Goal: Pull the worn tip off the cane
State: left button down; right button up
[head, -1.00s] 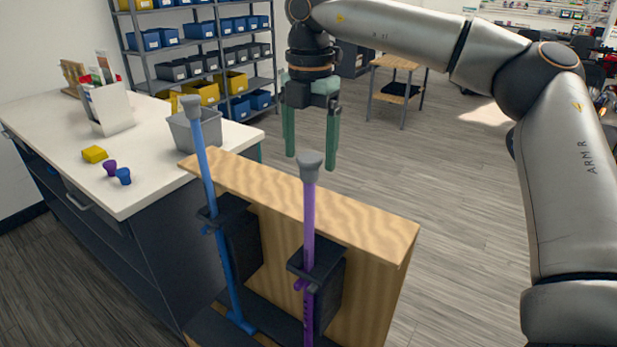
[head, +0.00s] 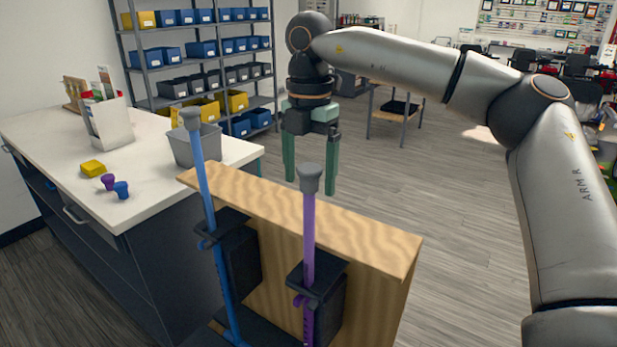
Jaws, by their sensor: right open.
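Two canes stand upside down in a wooden stand, tips up. The purple cane (head: 309,235) has a grey tip (head: 310,178) on its upper end. The blue cane (head: 208,185) at the left also has a grey tip (head: 190,118). Which tip is worn cannot be told. My right gripper (head: 310,184) is open and empty, with its green fingers pointing down. It appears behind the purple cane's tip, apart from it; the tip overlaps the gap between the fingers in the picture. My left gripper is not in view.
The wooden stand (head: 350,232) has black clamps around the canes. On the white counter (head: 60,150) at the left are a purple tip (head: 108,182), a blue tip (head: 121,190), a yellow block (head: 93,168) and a grey bin (head: 195,147). The floor behind the stand is clear.

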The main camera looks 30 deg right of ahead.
aim_at(309, 167)
dwell(0.7)
grip_shut()
dwell(0.5)
jog(key=shift+r, duration=0.1)
jog(key=shift+r+p, duration=2.4)
jog(key=shift+r, duration=0.5)
jog(key=shift+r, duration=0.1)
jog(key=shift+r, duration=2.4)
